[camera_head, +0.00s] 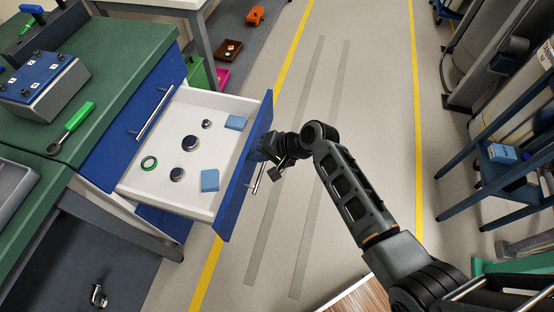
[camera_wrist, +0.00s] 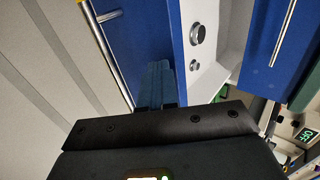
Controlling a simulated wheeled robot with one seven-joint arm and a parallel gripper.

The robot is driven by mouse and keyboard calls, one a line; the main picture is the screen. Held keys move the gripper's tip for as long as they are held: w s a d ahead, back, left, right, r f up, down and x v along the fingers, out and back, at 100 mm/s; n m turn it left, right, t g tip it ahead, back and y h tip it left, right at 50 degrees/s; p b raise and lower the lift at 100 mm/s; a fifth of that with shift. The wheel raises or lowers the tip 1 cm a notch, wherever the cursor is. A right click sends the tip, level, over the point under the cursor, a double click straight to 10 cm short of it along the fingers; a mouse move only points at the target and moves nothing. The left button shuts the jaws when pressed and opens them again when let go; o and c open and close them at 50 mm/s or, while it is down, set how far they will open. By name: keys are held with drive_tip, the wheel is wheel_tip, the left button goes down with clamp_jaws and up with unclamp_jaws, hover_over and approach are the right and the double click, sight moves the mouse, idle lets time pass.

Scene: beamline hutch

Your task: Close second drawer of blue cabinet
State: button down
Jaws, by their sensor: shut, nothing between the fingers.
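The blue cabinet (camera_head: 128,122) stands at the left under a green worktop. One of its drawers (camera_head: 200,141) is pulled far out, with a white inside and a blue front (camera_head: 246,165). Below a blue front with a handle, it looks like the second from the top. Several small items lie in it. My gripper (camera_head: 262,152) is at the outer face of the drawer front, near its handle (camera_head: 258,181). In the wrist view the shut fingers (camera_wrist: 153,84) point at the blue front, seeming to touch it or nearly so. The exact contact is hidden.
A blue shelf rack (camera_head: 500,150) is at the right. The floor between, with yellow lines, is clear.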

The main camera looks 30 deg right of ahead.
drive_tip(key=w+a+b, duration=1)
drive_tip(key=w+a, duration=0.8)
drive_tip(key=shift+w+a, duration=0.35)
